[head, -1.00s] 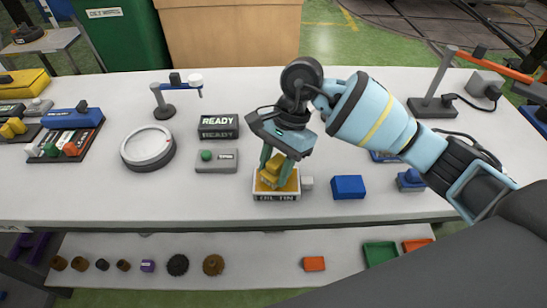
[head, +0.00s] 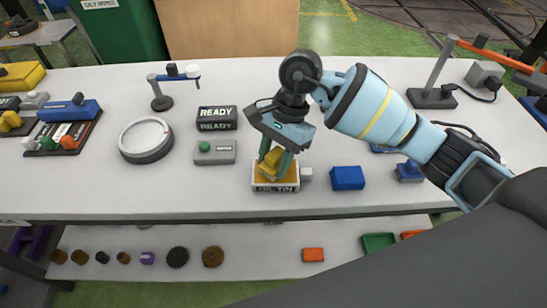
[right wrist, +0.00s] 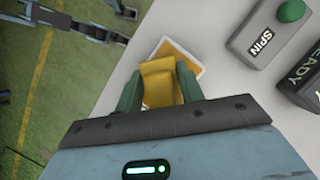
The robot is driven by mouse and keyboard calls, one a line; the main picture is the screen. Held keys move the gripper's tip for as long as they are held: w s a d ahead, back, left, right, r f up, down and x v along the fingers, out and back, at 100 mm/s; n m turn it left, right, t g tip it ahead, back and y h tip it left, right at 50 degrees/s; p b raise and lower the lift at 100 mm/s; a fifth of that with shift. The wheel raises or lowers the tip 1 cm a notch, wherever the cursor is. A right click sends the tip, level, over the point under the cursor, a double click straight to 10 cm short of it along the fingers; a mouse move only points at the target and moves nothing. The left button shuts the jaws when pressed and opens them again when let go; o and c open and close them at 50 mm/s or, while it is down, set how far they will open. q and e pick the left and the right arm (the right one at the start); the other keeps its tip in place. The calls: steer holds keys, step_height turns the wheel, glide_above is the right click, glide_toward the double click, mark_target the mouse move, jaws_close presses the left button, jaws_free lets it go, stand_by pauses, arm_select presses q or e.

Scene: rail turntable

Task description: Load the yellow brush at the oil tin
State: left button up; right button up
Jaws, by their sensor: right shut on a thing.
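The yellow brush (head: 270,161) is held between the green fingers of my right gripper (head: 276,158). In the right wrist view the brush (right wrist: 160,82) sits between the two fingers of the gripper (right wrist: 160,90). The oil tin (head: 276,187) is a white, open, shallow box with a dark label, near the front edge of the bench. The brush is over the tin, its lower end at the tin's opening; I cannot tell how deep it reaches. The tin's rim (right wrist: 200,69) and its yellow inside show around the brush in the right wrist view. My left gripper is not in view.
A blue block (head: 347,178) stands right of the tin. The SPIN button box (head: 214,152) and READY display (head: 217,118) are left and behind. A round turntable (head: 146,140) lies further left. A lower shelf (head: 285,273) holds several small parts.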

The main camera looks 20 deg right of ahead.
mark_target(277, 156)
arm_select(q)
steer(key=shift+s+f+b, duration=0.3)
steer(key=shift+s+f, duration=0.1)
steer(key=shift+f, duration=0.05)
arm_select(e)
steer(key=shift+s+f, duration=0.1)
steer(key=shift+f, duration=0.45)
stand_by(1.4)
steer(key=shift+r+p, duration=1.15)
steer(key=shift+r, duration=2.5)
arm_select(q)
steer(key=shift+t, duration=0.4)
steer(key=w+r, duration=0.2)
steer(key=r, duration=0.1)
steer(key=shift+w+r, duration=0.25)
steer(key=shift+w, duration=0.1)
